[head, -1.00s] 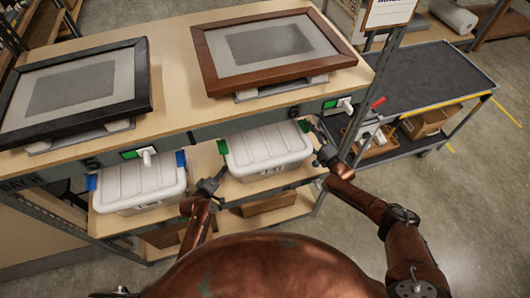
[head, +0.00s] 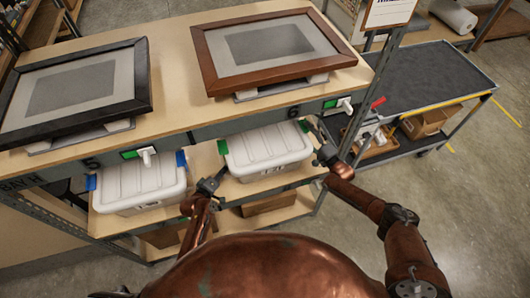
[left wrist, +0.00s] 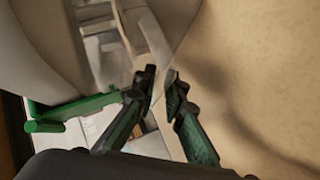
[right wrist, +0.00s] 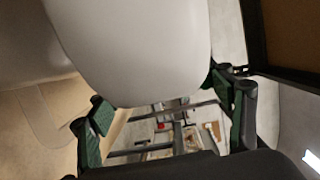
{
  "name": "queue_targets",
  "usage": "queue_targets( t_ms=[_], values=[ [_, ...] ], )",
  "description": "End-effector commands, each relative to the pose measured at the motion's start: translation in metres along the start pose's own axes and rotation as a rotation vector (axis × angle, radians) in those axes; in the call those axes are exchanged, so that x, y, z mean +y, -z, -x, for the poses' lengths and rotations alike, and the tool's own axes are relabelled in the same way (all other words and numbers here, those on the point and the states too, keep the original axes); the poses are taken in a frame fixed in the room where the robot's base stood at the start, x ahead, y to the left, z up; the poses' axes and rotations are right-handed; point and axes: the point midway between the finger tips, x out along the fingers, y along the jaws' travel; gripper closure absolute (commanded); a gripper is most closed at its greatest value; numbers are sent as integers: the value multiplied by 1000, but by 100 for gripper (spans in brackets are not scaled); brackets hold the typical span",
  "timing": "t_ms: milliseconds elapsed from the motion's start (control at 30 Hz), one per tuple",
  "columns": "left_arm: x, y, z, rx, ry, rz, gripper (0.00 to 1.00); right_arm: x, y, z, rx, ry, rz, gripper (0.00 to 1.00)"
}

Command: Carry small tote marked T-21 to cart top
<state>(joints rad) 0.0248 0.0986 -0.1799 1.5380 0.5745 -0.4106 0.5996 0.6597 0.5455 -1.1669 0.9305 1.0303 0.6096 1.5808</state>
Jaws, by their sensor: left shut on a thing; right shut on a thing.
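A white lidded tote (head: 266,147) with green end handles sits on the shelf just below the bench top, at its right part. Its front label is too small to read. My left gripper (head: 213,186) is at the tote's left front corner, shut on it; in the left wrist view its fingertips (left wrist: 162,78) are close together. My right gripper (head: 315,132) is at the tote's right end, shut on it; in the right wrist view the fingers (right wrist: 163,100) stand apart with the pale tote between them. The cart top (head: 425,78) is dark and bare, right of the shelving.
A second white tote (head: 138,187) with blue handles sits left on the same shelf. Two framed pictures (head: 75,88) (head: 272,45) lie on the bench top. A shelf post (head: 372,95) stands between tote and cart.

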Motion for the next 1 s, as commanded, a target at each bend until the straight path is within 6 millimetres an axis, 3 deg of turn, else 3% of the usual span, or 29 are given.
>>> queue_targets(
  t_ms=[300, 667, 1000],
  values=[
    [-1, 0, 0, 0, 1, 0, 100, 2, 0, 1, 1, -6, -2, 81],
    [4, 3, 1, 4, -3, -2, 100, -3, 0, 0, 0, -1, -2, 81],
    [26, 15, 10, 10, -9, -7, 100, -29, 1, -1, 0, 4, 2, 82]
  ],
)
